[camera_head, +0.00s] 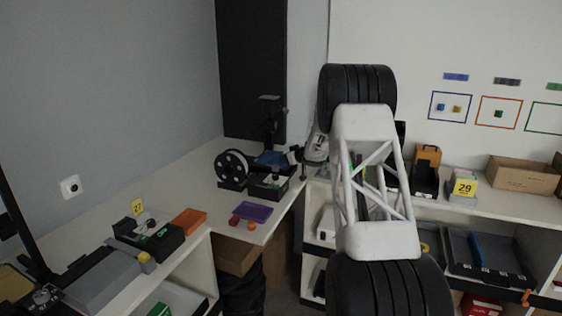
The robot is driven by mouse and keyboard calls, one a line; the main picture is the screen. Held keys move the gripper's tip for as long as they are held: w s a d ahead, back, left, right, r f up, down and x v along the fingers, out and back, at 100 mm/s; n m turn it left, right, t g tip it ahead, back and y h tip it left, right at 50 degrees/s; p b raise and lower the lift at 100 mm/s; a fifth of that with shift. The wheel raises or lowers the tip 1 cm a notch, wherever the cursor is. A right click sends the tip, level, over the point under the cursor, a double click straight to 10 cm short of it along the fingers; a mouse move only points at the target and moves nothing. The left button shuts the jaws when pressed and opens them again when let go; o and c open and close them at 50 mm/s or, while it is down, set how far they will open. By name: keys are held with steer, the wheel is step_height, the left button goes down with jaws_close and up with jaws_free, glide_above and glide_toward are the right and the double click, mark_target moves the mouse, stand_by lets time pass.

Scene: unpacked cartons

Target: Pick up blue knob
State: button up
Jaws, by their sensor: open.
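I cannot make out a blue knob for certain. A tiny blue piece (441,107) shows inside a blue outline on the white back wall, beside a small yellow piece (457,109). It is too small to tell whether it is a knob. My white and black arm stands upright across the middle of the view. I cannot pick out my gripper, and the arm hides part of the bench behind it.
On the right shelf stand an open carton (522,175) and a yellow "29" card (464,187). Bins sit below.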

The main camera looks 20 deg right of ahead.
steer(key=shift+w, duration=0.1)
steer(key=shift+x, duration=2.55)
steer(key=shift+d, duration=0.15)
steer(key=shift+c, duration=0.5)
steer(key=c, duration=0.6)
steer(key=shift+r, duration=0.1)
